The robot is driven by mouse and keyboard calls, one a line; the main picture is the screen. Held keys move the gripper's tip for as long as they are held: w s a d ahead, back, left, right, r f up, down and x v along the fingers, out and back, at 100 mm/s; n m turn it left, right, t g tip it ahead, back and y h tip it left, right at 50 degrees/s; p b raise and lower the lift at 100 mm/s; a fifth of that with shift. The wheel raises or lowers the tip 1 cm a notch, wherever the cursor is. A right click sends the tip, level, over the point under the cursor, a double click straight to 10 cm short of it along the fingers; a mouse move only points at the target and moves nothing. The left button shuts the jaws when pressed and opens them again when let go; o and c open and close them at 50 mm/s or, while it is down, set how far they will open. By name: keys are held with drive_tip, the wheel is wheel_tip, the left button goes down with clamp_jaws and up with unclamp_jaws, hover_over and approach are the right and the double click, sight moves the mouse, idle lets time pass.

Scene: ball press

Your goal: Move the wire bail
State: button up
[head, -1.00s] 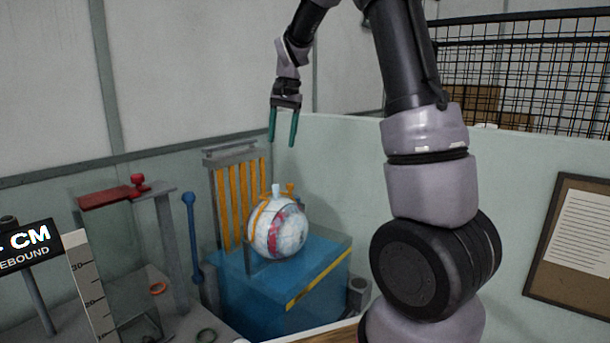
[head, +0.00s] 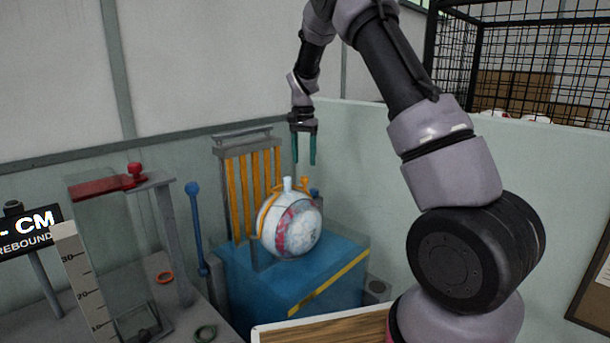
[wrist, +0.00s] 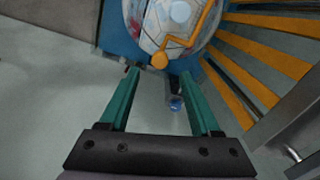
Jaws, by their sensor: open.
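The wire bail (wrist: 196,38) is an orange bent rod with a round knob (wrist: 159,61) at its end. It lies over the top of a white panelled ball (head: 291,225) with a red patch. In the head view, orange parts of the bail (head: 264,193) show beside the ball's pale top cap. My gripper (head: 304,163) is open and empty, pointing down above the ball, apart from it. In the wrist view, the knob lies between and just beyond the tips of my green fingers (wrist: 160,72). The bail's far side is partly hidden.
The ball rests on a blue block (head: 265,283) behind a clear pane. An upright rack with orange bars (head: 238,195) stands behind it. A blue rod (head: 195,230) and a stand with a red lever (head: 105,189) are left. A curved pale wall is at right.

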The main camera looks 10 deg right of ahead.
sight(304, 177)
wheel_tip(304, 177, down, 6)
drive_tip(key=shift+f, duration=0.15)
clamp_jaws()
idle(1.6)
